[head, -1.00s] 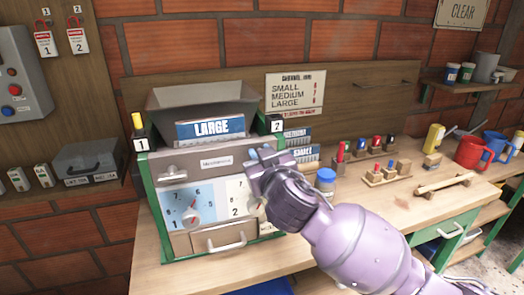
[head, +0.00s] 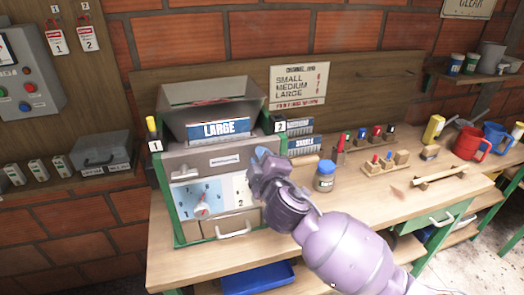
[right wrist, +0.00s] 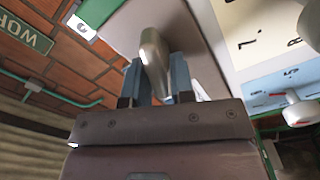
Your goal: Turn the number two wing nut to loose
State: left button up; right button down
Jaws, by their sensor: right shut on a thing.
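The machine (head: 160,203) stands on the bench, with a number 1 plate (head: 156,146) on its left and a number 2 plate (head: 280,127) on its right. My right gripper (head: 262,158) is at the right side of the machine's front, just below the number 2 plate, and hides what it holds in the head view. In the right wrist view its two blue fingers (right wrist: 155,82) are shut on a grey metal piece, which appears to be the number two wing nut (right wrist: 151,48). Its turned position is hard to tell. My left gripper is out of view.
The machine's dial (head: 202,206) and drawer handle (head: 234,231) are left of my gripper. A blue-lidded jar (head: 324,176) stands close to the right of it. A small peg rack (head: 380,168) and mugs (head: 467,145) stand further right.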

jog(key=n, duration=0.4)
jog(key=shift+a+f+n+p, duration=0.1)
jog(key=shift+f+n+p, duration=0.2)
jog(key=shift+p, duration=0.1)
dwell(0.4)
jog(key=c, duration=1)
grip_release()
jog(key=shift+s, duration=0.2)
jog(key=b+v, duration=0.1)
jog(key=v, duration=0.9)
jog(key=shift+s, duration=0.25)
